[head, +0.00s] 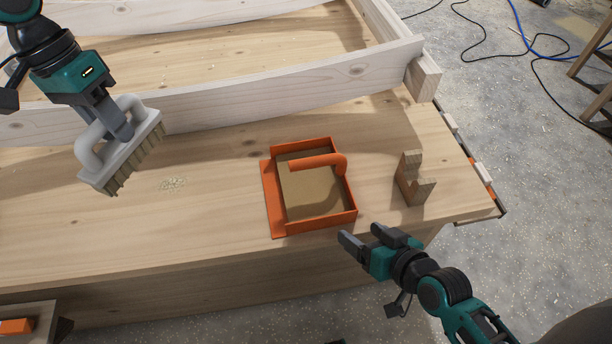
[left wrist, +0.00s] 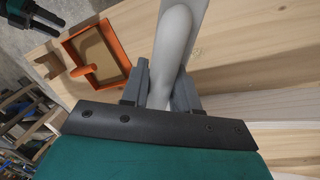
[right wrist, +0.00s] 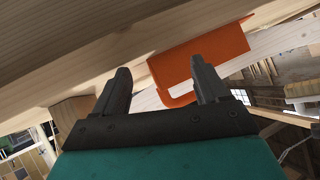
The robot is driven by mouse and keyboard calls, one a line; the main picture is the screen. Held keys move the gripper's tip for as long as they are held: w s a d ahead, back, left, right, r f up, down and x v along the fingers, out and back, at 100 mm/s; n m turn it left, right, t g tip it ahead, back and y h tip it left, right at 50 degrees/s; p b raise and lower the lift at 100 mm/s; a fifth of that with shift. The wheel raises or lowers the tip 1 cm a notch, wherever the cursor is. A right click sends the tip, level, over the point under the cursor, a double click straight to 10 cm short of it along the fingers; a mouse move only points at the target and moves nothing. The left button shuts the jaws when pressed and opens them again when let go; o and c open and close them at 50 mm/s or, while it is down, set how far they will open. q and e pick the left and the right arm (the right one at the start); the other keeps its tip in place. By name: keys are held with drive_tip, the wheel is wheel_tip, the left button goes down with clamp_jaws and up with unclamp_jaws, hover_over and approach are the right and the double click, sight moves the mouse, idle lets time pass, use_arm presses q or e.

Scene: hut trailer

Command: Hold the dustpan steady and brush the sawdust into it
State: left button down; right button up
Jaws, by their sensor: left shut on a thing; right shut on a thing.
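The orange dustpan (head: 347,216) lies on the wooden bench top, its flat lip facing left and its handle above the tray. Pale sawdust (head: 173,184) lies in a small patch left of it. My left gripper (head: 126,132) is shut on the grey handle of the brush (head: 98,177), holding it left of the sawdust with bristles down; I cannot tell whether they touch the wood. The brush handle (left wrist: 172,55) runs between the fingers in the left wrist view. My right gripper (head: 362,236) is just off the dustpan's near right corner, fingers apart with nothing visible between them.
A notched wooden block (head: 414,182) stands right of the dustpan. A pale timber frame (head: 240,98) lies across the back of the bench. The bench surface between sawdust and dustpan is clear. An orange thing (head: 16,327) sits at the lower left. Cables lie on the floor.

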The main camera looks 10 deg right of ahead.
use_arm(q)
drive_tip(key=shift+w+a+f, duration=0.35)
drive_tip(key=shift+w+a, duration=0.15)
drive_tip(key=shift+w, duration=0.1)
drive_tip(key=shift+s+d+r, duration=0.15)
drive_tip(key=shift+s+r, duration=0.05)
use_arm(e)
drive_tip(key=w+a+r+m+t+y, duration=0.1)
drive_tip(key=w+r+m+t+y, duration=0.1)
drive_tip(key=w+r, duration=0.35)
drive_tip(key=w+a+r+m+t+y, duration=0.1)
drive_tip(key=w+r+m+y, duration=0.15)
drive_tip(key=r, duration=0.65)
drive_tip(key=m+g+y, duration=0.1)
drive_tip(key=m+y, duration=0.2)
drive_tip(key=m, duration=0.4)
approach(321, 165)
drive_tip(key=shift+g+h, duration=0.3)
drive_tip(key=shift+h, duration=0.05)
drive_tip(key=x, duration=1.1)
drive_tip(key=shift+w+a+r, duration=0.15)
drive_tip(key=shift+a+r, duration=0.05)
drive_tip(key=shift+r, duration=0.15)
clamp_jaws()
